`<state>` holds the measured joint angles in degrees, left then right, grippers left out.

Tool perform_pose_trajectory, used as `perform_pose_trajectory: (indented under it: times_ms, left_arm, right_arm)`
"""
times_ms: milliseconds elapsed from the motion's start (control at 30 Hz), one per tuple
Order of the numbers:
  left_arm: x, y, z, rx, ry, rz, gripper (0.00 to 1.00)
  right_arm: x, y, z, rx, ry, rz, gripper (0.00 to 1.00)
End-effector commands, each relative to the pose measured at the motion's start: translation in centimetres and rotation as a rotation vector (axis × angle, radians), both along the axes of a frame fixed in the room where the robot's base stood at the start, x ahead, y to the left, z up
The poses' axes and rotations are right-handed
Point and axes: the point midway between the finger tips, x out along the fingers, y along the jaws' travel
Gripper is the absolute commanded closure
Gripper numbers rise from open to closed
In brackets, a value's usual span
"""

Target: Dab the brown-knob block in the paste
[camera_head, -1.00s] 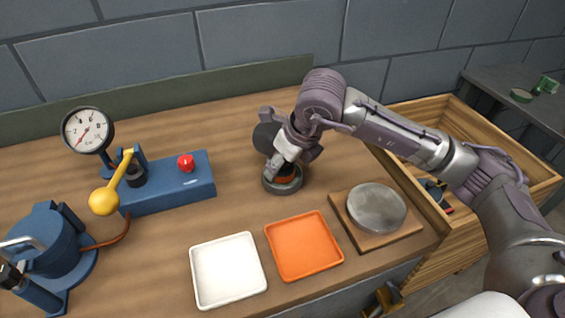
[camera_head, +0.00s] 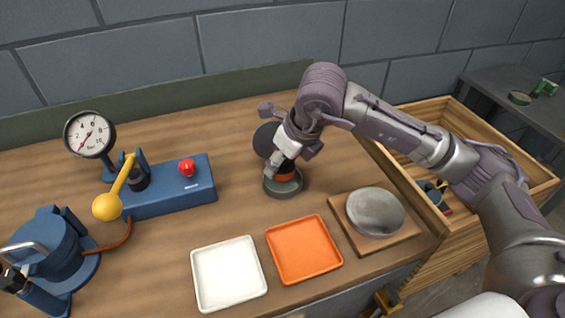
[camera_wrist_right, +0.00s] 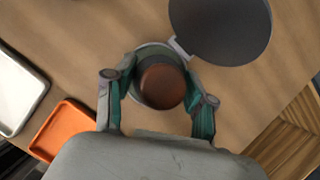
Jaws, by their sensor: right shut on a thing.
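The block with the brown knob (camera_wrist_right: 162,86) is between the two fingers of my right gripper (camera_wrist_right: 157,98) in the right wrist view. In the head view, an orange-brown part of the block (camera_head: 287,170) shows under my right gripper (camera_head: 286,155), which is shut on it. The block is over the mouth of a round grey-green tin (camera_head: 284,188), upright or nearly so. The tin's dark round lid (camera_head: 266,138) stands open behind it; it also shows in the right wrist view (camera_wrist_right: 222,28). The paste and the block's underside are hidden. My left gripper is not in view.
A white tray (camera_head: 228,273) and an orange tray (camera_head: 304,249) lie in front. A grey disc on a wooden board (camera_head: 376,212) is at right, beside an open drawer (camera_head: 478,115). A blue box with a red button (camera_head: 187,168), a gauge (camera_head: 89,134) and a yellow-knobbed lever (camera_head: 107,206) are left.

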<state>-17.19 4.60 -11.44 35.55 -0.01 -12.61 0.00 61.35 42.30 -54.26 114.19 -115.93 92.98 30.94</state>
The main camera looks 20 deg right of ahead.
Motion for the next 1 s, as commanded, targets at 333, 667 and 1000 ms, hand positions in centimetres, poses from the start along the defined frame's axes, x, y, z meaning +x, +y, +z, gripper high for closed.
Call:
perform_pose_trajectory:
  times_ms: [333, 667, 1000]
  left_arm:
    - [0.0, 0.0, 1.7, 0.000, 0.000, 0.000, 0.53]
    - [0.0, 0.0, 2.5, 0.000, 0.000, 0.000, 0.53]
    - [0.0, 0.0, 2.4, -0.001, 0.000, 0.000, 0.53]
  right_arm:
    - [0.1, 0.0, 3.3, 0.002, -0.005, 0.000, 0.73]
    - [0.1, 0.0, 5.0, 0.002, -0.005, 0.000, 0.73]
    - [0.1, 0.0, 4.9, 0.002, -0.005, 0.000, 0.73]
